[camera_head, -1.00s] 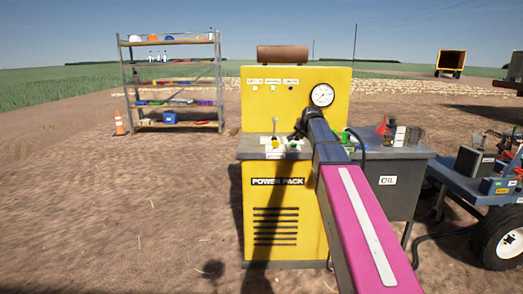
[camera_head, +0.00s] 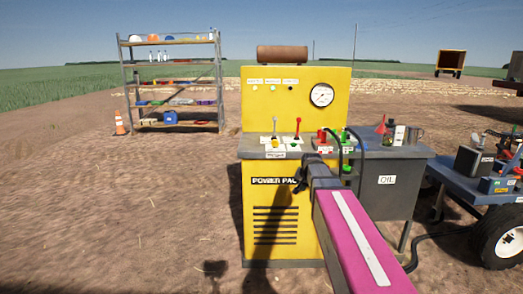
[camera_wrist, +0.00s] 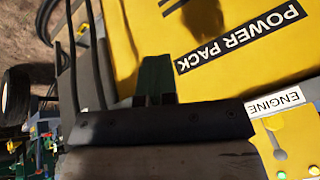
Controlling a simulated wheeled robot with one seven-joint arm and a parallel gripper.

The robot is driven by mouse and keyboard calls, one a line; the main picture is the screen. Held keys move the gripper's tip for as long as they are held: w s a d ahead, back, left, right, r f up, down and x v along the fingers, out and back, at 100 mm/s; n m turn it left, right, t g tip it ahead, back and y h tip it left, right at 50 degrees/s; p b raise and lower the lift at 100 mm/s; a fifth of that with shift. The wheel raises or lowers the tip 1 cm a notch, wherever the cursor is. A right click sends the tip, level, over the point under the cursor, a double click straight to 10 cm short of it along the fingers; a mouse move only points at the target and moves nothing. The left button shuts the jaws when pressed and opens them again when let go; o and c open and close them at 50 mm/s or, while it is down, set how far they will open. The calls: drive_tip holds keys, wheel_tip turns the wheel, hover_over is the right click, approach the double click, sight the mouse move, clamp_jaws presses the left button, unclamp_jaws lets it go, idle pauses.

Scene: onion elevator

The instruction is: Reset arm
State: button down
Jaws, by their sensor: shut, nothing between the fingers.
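My gripper (camera_head: 301,181) is at the end of my magenta arm in the head view, in front of the yellow power pack (camera_head: 308,220) and below its control ledge. Its fingers are shut and empty, beside the right end of the POWER PACK label. I cannot tell whether they touch the panel. In the wrist view the yellow front (camera_wrist: 245,70) with that label fills the upper right. On the ledge stand a grey lever (camera_head: 275,127) and a red-topped lever (camera_head: 298,124), both apart from the gripper. My arm hides the lower right of the power pack.
An oil cabinet (camera_head: 388,205) adjoins on the right, with hoses, a red funnel (camera_head: 381,126) and a mug on top. A blue cart (camera_head: 470,180) stands further right. The ground at left is open.

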drive_tip(key=s+f+n+g, duration=0.2)
drive_tip(key=s+f, duration=0.7)
drive_tip(key=s, duration=0.3)
drive_tip(key=s+f+n+g, duration=0.2)
drive_tip(key=s+f+g, duration=0.1)
drive_tip(key=s+f, duration=0.6)
drive_tip(key=s, duration=0.3)
drive_tip(key=shift+s+f+n+h, duration=0.15)
drive_tip(key=shift+n+h, duration=0.15)
